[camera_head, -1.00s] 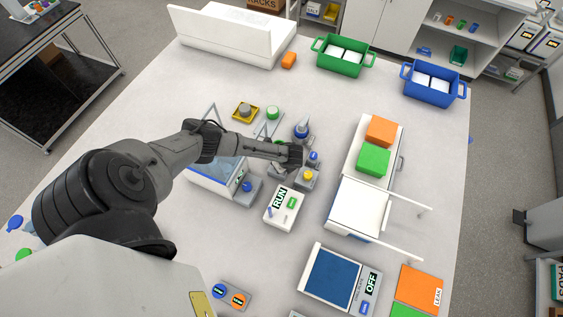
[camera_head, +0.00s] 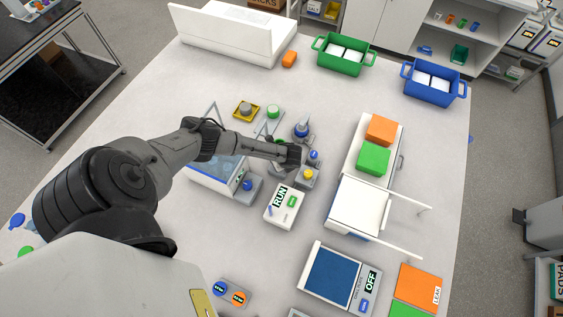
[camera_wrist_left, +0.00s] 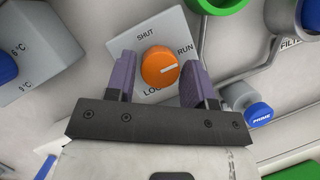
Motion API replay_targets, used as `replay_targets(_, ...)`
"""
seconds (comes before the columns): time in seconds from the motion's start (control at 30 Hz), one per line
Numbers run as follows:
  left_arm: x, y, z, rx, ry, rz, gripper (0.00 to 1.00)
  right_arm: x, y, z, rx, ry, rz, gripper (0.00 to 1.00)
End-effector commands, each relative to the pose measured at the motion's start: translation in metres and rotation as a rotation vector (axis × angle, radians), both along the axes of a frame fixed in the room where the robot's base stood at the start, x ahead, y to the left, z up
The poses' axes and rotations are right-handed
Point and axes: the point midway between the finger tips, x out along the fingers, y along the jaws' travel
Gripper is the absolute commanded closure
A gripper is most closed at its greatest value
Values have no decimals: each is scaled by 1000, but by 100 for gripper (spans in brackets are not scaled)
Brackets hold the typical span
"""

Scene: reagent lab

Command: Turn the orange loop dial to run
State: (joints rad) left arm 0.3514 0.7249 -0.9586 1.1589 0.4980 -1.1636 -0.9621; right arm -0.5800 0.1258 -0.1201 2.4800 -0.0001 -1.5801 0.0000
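The orange dial (camera_wrist_left: 160,67) sits on a pale plate (camera_wrist_left: 152,38) in the left wrist view. The plate reads SHUT at the top, RUN at the upper right and a partly hidden word starting LO below. The dial's white mark points right and slightly up, a little below the RUN label. My left gripper (camera_wrist_left: 160,80) has its two purple fingers on either side of the dial, with visible gaps; it is open. In the head view my left gripper (camera_head: 292,157) is over the small devices mid-table and hides the dial. My right gripper is not in view.
A blue PRIME button (camera_wrist_left: 259,114) and a green part (camera_wrist_left: 218,4) are close by on the right. A temperature box (camera_wrist_left: 45,45) is at left. In the head view, a yellow knob (camera_head: 308,174) and a RUN box (camera_head: 284,206) stand just below the gripper.

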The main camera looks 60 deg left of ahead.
Motion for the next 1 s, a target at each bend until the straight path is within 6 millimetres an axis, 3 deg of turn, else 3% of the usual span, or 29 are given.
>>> replay_targets(0.13,0,0,0,0,0,1,37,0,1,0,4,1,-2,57)
replay_targets(0.53,1,-4,9,-2,-1,0,37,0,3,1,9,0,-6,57)
replay_targets(1.0,2,-36,85,-2,-3,0,37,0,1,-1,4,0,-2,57)
